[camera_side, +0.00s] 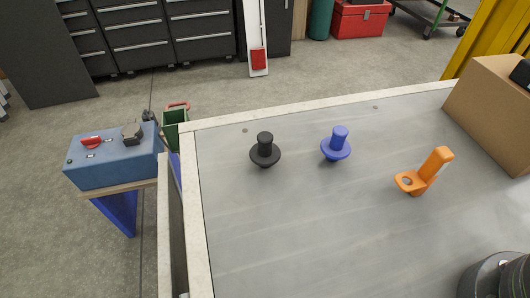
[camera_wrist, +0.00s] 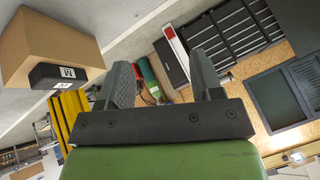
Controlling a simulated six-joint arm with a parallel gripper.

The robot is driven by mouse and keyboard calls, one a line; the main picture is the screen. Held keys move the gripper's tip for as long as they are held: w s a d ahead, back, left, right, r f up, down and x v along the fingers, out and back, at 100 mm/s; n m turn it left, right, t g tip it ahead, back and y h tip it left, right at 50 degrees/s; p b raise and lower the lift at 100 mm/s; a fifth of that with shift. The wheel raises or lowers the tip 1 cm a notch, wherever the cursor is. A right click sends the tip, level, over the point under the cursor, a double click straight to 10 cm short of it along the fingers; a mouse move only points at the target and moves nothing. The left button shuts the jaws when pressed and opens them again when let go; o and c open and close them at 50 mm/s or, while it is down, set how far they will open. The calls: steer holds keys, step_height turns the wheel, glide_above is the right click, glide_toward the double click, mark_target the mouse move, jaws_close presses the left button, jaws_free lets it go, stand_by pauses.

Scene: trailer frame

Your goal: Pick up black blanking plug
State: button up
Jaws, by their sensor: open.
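The black blanking plug (camera_side: 265,151) stands upright on the grey table top (camera_side: 290,240) in the side view, toward the far left part of the table. It has a round flange and a narrower stem on top. My gripper (camera_wrist: 160,65) shows in the wrist view with its two fingers apart and nothing between them. It points away from the table top, toward the room. My gripper does not show in the side view, and the plug does not show in the wrist view, so the distance between them cannot be told.
A blue plug (camera_side: 337,145) stands right of the black one. An orange part (camera_side: 426,172) with a ring and raised stem is farther right. A cardboard box (camera_side: 497,108) sits at the right edge; it also shows in the wrist view (camera_wrist: 50,40). The table's near middle is clear.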

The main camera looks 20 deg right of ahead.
steer(key=w+a+n+g, duration=0.1)
steer(key=w+a, duration=0.1)
steer(key=w, duration=0.3)
steer(key=w+a+n, duration=0.1)
steer(key=w+a, duration=0.2)
steer(key=w, duration=0.1)
steer(key=n+g, duration=0.1)
steer(key=n, duration=0.4)
glide_toward(268, 139)
steer(key=w, duration=0.2)
steer(key=shift+n+h, duration=0.3)
steer(key=shift+h, duration=0.1)
steer(key=f, duration=0.1)
steer(key=a+f, duration=0.1)
steer(key=f, duration=0.1)
steer(key=w+f, duration=0.1)
steer(key=shift+a+f, duration=0.3)
steer(key=shift+a, duration=0.05)
steer(key=shift+s+d+x, duration=0.1)
steer(key=shift+s+x, duration=0.1)
steer(key=shift+x, duration=1.3)
steer(key=shift+s+d+x, duration=0.1)
steer(key=shift+s+x, duration=0.1)
steer(key=shift+x, duration=1.25)
steer(key=shift+f, duration=0.15)
steer(key=c, duration=1)
